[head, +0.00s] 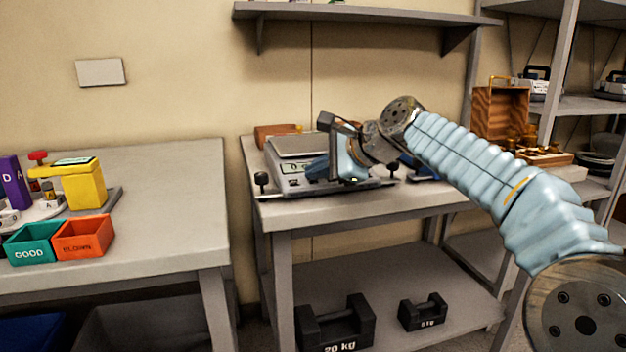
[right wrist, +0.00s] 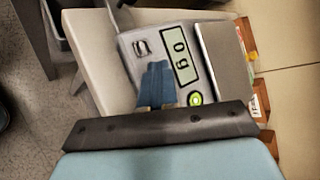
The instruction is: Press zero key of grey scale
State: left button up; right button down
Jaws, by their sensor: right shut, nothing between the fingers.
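The grey scale (head: 289,181) stands on the middle table in the head view, with a flat weighing plate (head: 297,145) on top. In the right wrist view the scale's front panel (right wrist: 130,56) shows a display (right wrist: 183,62) that reads 0 g. A round green-ringed key (right wrist: 195,98) lies beside the display, and a small dark-marked patch (right wrist: 142,47) is near the panel's other end. My right gripper (head: 312,168) is shut and empty, its blue fingers (right wrist: 158,68) in front of the panel between these two. They hide part of it; contact cannot be told. My left gripper is out of view.
A wooden weight box (head: 500,112) stands to the right, behind my right arm. The left table holds a green bin (head: 30,243), an orange bin (head: 82,237) and a yellow device (head: 82,186). Black weights (head: 337,322) lie on the lower shelf. A wall shelf (head: 365,14) hangs above.

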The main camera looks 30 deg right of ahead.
jog(key=shift+s+r+p, duration=0.15)
jog(key=shift+r+p, duration=0.4)
jog(key=shift+r, duration=0.1)
jog(key=shift+r, duration=0.1)
jog(key=r+p, duration=0.2)
jog(key=s+r+p, duration=0.1)
jog(key=r+p, duration=0.1)
jog(key=shift+s+a+r, duration=0.15)
jog(key=shift+r, duration=0.15)
dwell(0.6)
